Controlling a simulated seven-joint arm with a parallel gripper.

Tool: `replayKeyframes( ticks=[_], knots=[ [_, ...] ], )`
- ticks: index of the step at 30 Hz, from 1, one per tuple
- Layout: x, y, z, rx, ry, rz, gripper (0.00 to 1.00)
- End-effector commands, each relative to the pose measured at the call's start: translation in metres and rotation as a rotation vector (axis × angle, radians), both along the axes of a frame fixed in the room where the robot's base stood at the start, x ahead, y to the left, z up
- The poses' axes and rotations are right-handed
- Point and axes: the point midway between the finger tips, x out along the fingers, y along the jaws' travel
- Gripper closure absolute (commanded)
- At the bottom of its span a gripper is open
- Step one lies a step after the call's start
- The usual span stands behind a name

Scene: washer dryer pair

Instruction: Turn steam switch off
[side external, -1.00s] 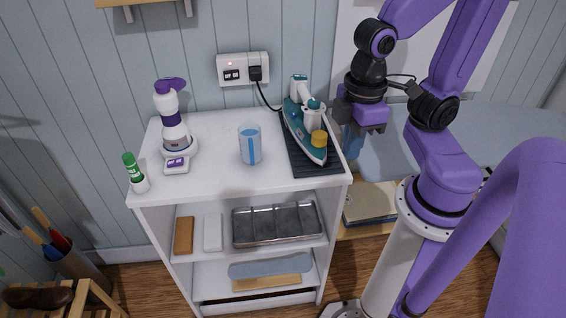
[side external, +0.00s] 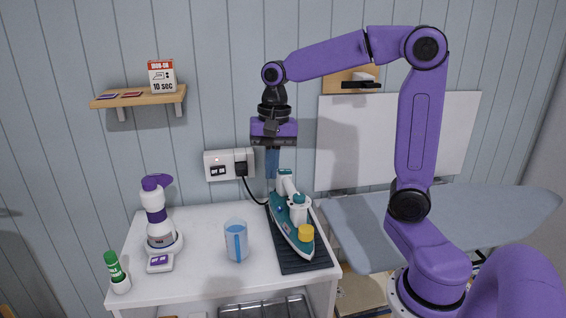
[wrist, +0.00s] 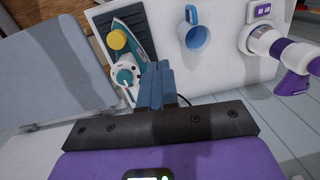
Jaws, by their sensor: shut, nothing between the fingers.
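A teal and white iron (side external: 281,215) lies on a black ribbed mat (side external: 298,264) at the cabinet top's right side. It carries a yellow knob (side external: 306,233) and a white knob with a teal top (side external: 299,203); both also show in the wrist view, the yellow one (wrist: 118,40) and the teal one (wrist: 124,76). Which part is the steam switch I cannot tell. A white and purple appliance (side external: 158,222) at the left has a small purple panel (side external: 160,261). My gripper (side external: 271,177) is shut and empty, pointing down above the iron's rear end; its blue fingers show in the wrist view (wrist: 156,82).
A blue measuring cup (side external: 236,242) stands between the iron and the appliance. A green-capped bottle (side external: 116,272) stands at the front left. A wall socket (side external: 229,165) behind has a black cord to the iron. An ironing board (side external: 450,225) is at the right.

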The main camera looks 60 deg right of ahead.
Motion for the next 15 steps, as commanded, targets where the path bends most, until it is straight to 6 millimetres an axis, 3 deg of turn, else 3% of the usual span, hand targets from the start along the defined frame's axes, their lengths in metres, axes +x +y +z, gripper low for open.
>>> replayKeyframes(
  ticks=[1,6,15],
  knots=[
    [0.015,-0.016,0.005,0.008,0.006,-0.138,1.0],
    [0.05,-0.07,0.02,0.038,0.03,-0.587,1.0],
    [0.077,-0.171,0.041,0.097,0.069,-1.265,1.0]
  ],
)
